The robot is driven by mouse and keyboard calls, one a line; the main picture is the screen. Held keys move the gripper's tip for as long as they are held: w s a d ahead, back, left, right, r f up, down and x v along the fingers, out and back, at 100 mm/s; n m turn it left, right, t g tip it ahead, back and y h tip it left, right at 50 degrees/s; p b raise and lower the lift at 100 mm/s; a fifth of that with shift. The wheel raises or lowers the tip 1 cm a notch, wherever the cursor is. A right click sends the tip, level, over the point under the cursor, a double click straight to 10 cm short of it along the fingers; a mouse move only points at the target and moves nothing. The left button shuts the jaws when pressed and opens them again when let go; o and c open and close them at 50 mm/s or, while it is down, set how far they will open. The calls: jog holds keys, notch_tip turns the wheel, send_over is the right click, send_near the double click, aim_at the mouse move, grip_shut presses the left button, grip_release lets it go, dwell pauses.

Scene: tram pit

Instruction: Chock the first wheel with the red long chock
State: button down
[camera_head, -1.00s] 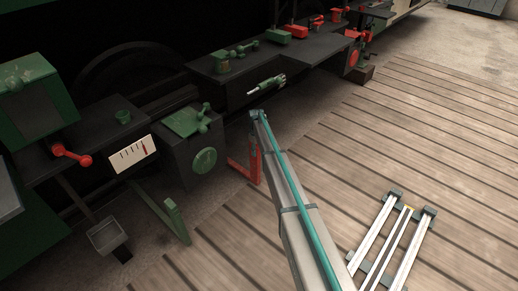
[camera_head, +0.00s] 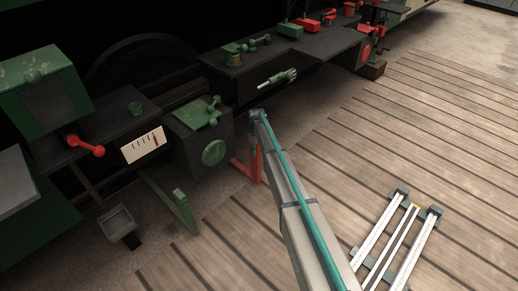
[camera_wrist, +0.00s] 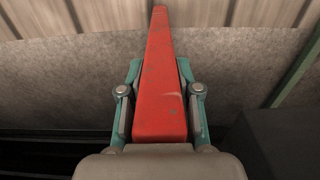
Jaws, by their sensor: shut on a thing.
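In the wrist view, my gripper (camera_wrist: 158,75) is shut on the red long chock (camera_wrist: 160,92), with one finger along each side. The chock is a worn red bar that narrows as it runs away from the gripper toward grey ground and wooden boards. In the head view, an angled red part of the chock (camera_head: 254,165) shows left of my arm, near the ground. My gripper is hidden behind the arm there. A large dark wheel (camera_head: 140,70) stands in deep shadow behind the benches, only its curved outline visible. No contact between chock and wheel shows.
A dark box with a green round face (camera_head: 214,152) stands left of my arm, near a green angled piece (camera_head: 180,205). A bench (camera_head: 265,62) with green and red parts runs behind. A white-railed frame (camera_head: 400,235) lies on the boards; the upper-right boards are clear.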

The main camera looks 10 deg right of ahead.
jog(key=c, duration=0.7)
grip_release()
